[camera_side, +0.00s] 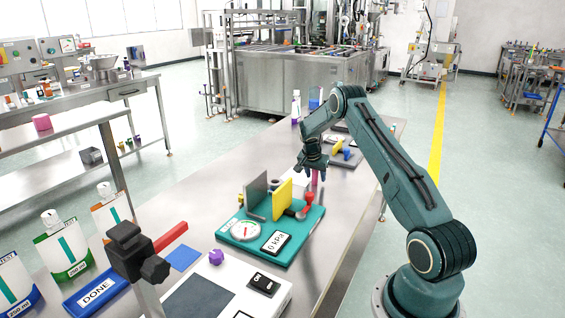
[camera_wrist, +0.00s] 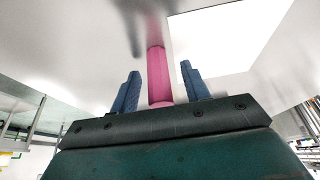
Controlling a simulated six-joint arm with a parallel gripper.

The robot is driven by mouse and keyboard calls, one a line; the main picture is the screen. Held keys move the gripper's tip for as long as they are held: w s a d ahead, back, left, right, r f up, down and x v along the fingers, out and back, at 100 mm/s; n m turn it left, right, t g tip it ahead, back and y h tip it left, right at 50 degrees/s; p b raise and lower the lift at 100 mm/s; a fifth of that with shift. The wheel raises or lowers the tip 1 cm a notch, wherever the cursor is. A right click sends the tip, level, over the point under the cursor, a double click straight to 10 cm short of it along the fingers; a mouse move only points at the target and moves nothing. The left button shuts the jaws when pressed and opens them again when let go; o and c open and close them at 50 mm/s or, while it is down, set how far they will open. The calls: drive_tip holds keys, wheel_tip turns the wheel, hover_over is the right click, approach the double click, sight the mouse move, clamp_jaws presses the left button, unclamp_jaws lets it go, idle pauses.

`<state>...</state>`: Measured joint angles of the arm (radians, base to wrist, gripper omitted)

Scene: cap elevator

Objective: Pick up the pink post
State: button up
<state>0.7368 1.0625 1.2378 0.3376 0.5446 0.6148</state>
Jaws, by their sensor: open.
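The pink post (camera_wrist: 159,75) stands upright on the metal table in the wrist view, with its reflection on the surface beyond it. It shows between the two blue fingers of my gripper (camera_wrist: 160,90), with a gap on each side. In the side view the pink post (camera_side: 315,177) is small and partly hidden just below my gripper (camera_side: 311,166). My gripper is open, and the post lies between or just past its fingertips; the exact depth is hard to tell.
A teal fixture (camera_side: 270,236) with a gauge, a grey plate and a yellow plate (camera_side: 283,202) stands close in front of the post. A red knob (camera_side: 309,198) rises at its right. Blue and yellow parts (camera_side: 345,154) lie behind my gripper. The table's left middle is clear.

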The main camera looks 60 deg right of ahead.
drive_tip(key=shift+d+f, duration=0.15)
drive_tip(key=shift+f, duration=0.2)
clamp_jaws()
idle(0.3)
